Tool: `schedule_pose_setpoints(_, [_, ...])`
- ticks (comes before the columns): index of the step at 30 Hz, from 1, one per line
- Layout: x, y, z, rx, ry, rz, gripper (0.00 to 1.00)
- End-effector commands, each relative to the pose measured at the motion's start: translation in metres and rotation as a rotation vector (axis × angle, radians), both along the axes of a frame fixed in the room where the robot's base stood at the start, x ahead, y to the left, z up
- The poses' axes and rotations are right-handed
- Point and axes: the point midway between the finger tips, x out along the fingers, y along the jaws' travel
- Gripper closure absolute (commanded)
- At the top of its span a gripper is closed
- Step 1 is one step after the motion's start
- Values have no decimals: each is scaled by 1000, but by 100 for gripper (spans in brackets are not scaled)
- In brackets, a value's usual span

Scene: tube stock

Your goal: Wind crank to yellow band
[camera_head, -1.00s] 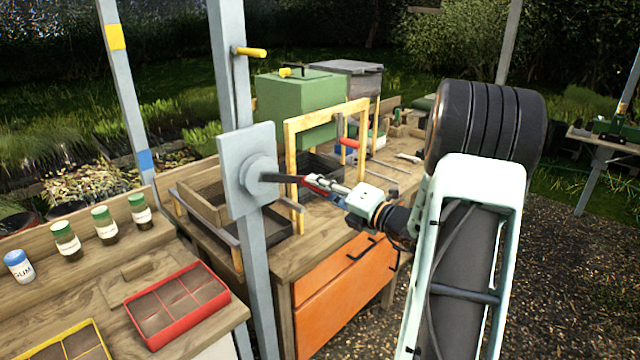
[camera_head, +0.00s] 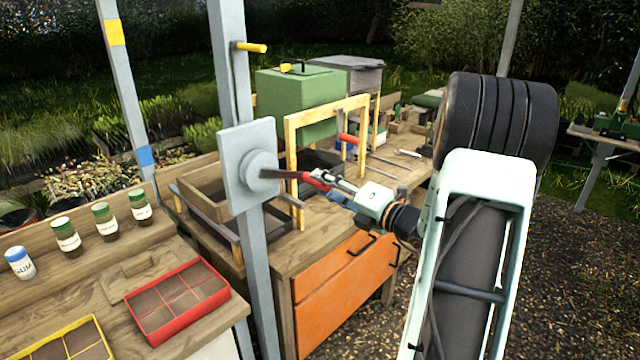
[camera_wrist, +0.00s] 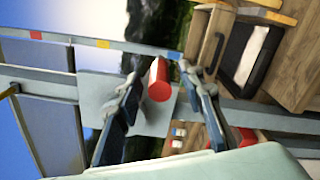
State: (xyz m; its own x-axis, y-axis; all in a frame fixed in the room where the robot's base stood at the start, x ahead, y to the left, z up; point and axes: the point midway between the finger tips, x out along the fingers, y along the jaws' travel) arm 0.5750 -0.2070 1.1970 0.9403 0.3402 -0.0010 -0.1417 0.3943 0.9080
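The crank is a round grey hub on a square plate (camera_head: 248,165) on a grey post, with a dark crank arm (camera_head: 282,174) and a red handle (camera_head: 316,180). In the wrist view the red handle (camera_wrist: 160,85) points towards the camera. My gripper (camera_head: 328,181) is at the handle's outer end. In the wrist view its fingers (camera_wrist: 164,76) stand on either side of the handle, apparently with gaps, so it looks open. A yellow band (camera_head: 115,33) is on another grey post to the left, above a blue band (camera_head: 145,158). A yellow peg (camera_head: 251,48) sticks out high on the crank's post.
A workbench with orange drawers (camera_head: 335,288) stands behind the crank, with wooden trays and a yellow frame (camera_head: 292,140). A red divided tray (camera_head: 178,300) and several jars (camera_head: 104,222) are on the left bench. Gravel ground (camera_head: 585,275) is open at right.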

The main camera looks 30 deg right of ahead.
Motion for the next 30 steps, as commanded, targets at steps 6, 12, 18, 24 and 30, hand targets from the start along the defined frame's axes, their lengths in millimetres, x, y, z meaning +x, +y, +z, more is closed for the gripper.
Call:
schedule_pose_setpoints(6, [-46, -18, 0, 0, 1, -5, 64])
schedule_pose_setpoints(12, [-79, -29, -1, 1, 1, -3, 64])
schedule_pose_setpoints(18, [-93, -33, -1, 1, 1, 0, 64])
schedule_pose_setpoints(24, [-94, -33, -1, 0, 2, 0, 64])
schedule_pose_setpoints(30, [-94, -33, -1, -24, -7, 1, 64])
